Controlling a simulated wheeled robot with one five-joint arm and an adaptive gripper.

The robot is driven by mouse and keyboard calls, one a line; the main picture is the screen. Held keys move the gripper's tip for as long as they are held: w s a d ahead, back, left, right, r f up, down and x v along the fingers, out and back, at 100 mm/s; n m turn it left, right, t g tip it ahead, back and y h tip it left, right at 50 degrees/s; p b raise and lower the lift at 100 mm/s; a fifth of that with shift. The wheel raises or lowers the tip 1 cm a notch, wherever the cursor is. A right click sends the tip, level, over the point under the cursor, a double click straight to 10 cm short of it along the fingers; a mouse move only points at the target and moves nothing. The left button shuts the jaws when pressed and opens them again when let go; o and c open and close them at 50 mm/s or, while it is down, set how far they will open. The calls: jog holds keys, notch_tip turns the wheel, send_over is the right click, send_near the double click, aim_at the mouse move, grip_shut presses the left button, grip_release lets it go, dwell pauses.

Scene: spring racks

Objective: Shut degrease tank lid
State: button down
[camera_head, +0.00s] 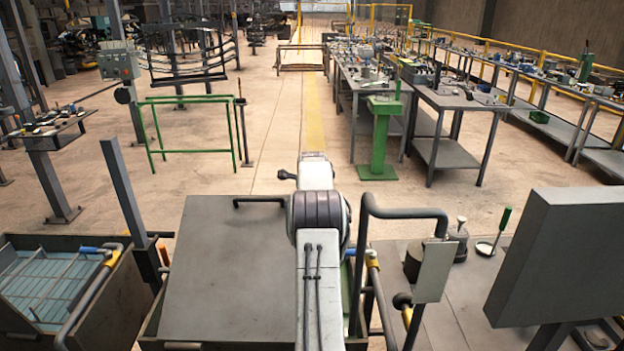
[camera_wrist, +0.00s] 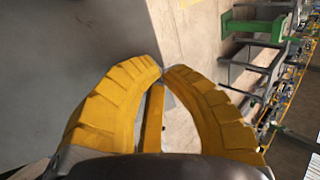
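A flat grey lid (camera_head: 225,265) with a dark bar handle (camera_head: 260,201) along its far edge lies over a dark tank (camera_head: 150,325) in the lower middle of the head view. Some of the tank's rim shows at the lid's lower left; I cannot tell exactly how far the lid is tilted. My arm covers the lid's right side, and my gripper is hidden in the head view. In the wrist view my gripper (camera_wrist: 163,72) has its yellow fingertips together, with nothing seen held. A plain grey surface (camera_wrist: 65,60), likely the lid, fills the left there.
An open tank (camera_head: 60,285) with a blue-grey inside stands at the left, beside a grey post (camera_head: 125,190). A bent dark pipe (camera_head: 400,212) and a grey bench (camera_head: 455,310) are at the right. A green rail (camera_head: 190,100) stands beyond. The floor ahead is mostly clear.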

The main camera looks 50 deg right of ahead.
jog(key=w+d+f, duration=0.1)
jog(key=f, duration=0.5)
jog(key=w+d+f+b, duration=0.1)
jog(key=w+d+f, duration=0.1)
jog(key=f, duration=0.5)
jog(key=shift+d, duration=0.3)
jog(key=shift+s, duration=0.1)
notch_tip(320, 180, up, 14)
jog(key=p, duration=0.6)
jog(key=shift+d, duration=0.15)
